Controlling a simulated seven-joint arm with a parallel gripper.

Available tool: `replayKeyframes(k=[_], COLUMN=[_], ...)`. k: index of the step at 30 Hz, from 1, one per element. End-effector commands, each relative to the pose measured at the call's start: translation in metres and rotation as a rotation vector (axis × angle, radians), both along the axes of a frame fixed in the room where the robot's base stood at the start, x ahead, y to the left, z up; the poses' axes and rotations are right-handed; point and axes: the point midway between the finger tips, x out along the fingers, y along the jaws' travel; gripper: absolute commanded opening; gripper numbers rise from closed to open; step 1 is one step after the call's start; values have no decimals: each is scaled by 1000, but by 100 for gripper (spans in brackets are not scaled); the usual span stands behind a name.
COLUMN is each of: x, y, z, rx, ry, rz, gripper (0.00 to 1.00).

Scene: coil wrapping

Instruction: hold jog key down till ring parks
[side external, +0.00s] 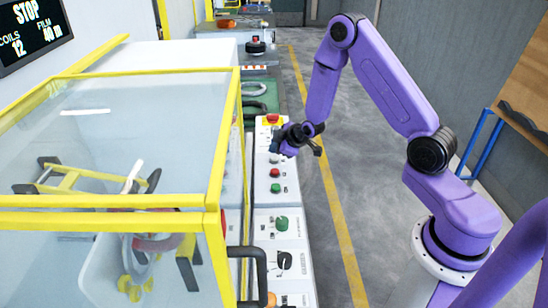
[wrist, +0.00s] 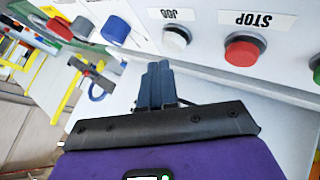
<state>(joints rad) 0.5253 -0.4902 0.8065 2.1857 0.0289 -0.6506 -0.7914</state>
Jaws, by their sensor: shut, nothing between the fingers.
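The jog key is a white round button (wrist: 176,38) under an upside-down JOG label (wrist: 170,14) in the wrist view. My gripper (wrist: 154,70) is shut and empty, its dark blue fingers together. The fingertips appear short of the key and a little to its left, with no visible contact. In the side view my gripper (side external: 281,150) hangs over the upper part of the white control panel (side external: 262,200) and hides the key there. Part of a ring (side external: 158,240) shows through the clear guard at lower left; whether it moves cannot be told.
A red STOP button (wrist: 243,50) sits right of the jog key, with a blue knob (wrist: 116,29) to its left. A red emergency button (side external: 271,119) lies beyond my gripper. The yellow-framed guard (side external: 213,200) stands left of the panel. A screen (side external: 33,30) reads STOP, COILS 12.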

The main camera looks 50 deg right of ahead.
Motion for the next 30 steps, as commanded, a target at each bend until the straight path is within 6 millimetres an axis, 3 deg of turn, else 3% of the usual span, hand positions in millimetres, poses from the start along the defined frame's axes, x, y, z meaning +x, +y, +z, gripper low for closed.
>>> replayKeyframes(k=[30], x=[0], y=[0], z=[-9], rx=[0], ry=[0], rz=[0], gripper=[0])
